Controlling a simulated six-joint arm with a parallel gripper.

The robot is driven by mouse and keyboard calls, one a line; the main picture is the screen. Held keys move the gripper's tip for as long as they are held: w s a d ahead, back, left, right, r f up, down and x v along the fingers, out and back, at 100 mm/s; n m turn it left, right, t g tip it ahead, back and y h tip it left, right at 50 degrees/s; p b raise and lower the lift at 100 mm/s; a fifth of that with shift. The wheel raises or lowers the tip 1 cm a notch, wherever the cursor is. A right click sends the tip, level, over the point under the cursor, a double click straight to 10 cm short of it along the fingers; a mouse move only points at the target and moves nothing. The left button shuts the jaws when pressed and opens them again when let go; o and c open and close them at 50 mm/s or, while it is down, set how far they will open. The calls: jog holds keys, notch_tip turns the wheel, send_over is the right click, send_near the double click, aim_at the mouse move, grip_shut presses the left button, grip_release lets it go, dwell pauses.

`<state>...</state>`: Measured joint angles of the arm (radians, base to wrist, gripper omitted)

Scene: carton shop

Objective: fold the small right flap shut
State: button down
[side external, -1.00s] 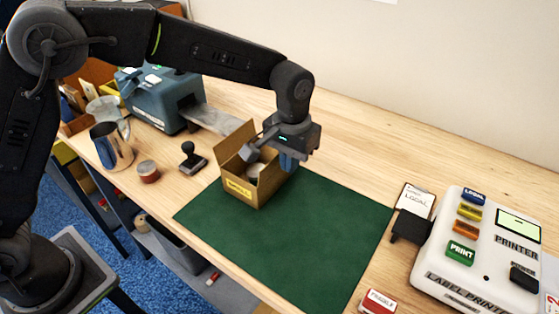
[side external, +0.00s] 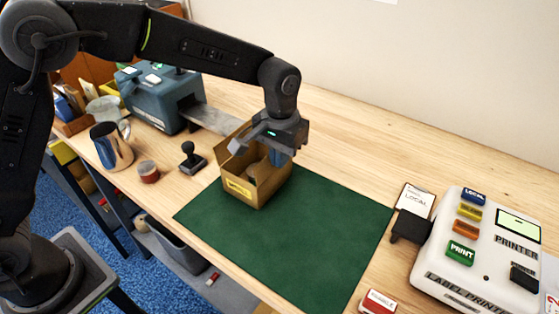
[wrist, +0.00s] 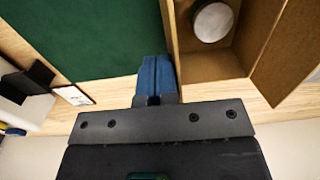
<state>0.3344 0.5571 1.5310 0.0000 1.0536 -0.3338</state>
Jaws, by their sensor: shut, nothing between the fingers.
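A small open brown carton (side external: 243,197) with a yellow label stands on the back left part of the green mat. A round, white-topped item (wrist: 213,22) lies inside it, seen from above in the wrist view. My gripper (side external: 278,159) is at the carton's right side, its blue fingers shut and empty, pointing down. In the wrist view the fingers (wrist: 155,62) are right beside a narrow brown edge (wrist: 170,32) on the mat side of the carton. I cannot tell whether they touch it. The right flap is mostly hidden by my gripper in the side view.
The green mat (side external: 310,235) is clear in front and to the right. A black stamp (side external: 192,158), a red-banded tin (side external: 148,172) and a metal jug (side external: 112,145) stand left. A teal machine (side external: 160,95) is behind. A label printer (side external: 480,245) stands right.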

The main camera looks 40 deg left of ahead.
jog(key=shift+a, duration=1.15)
jog(key=shift+a+f, duration=0.4)
jog(key=shift+a, duration=0.3)
jog(key=shift+f, duration=0.1)
notch_tip(320, 180, up, 7)
dwell(0.6)
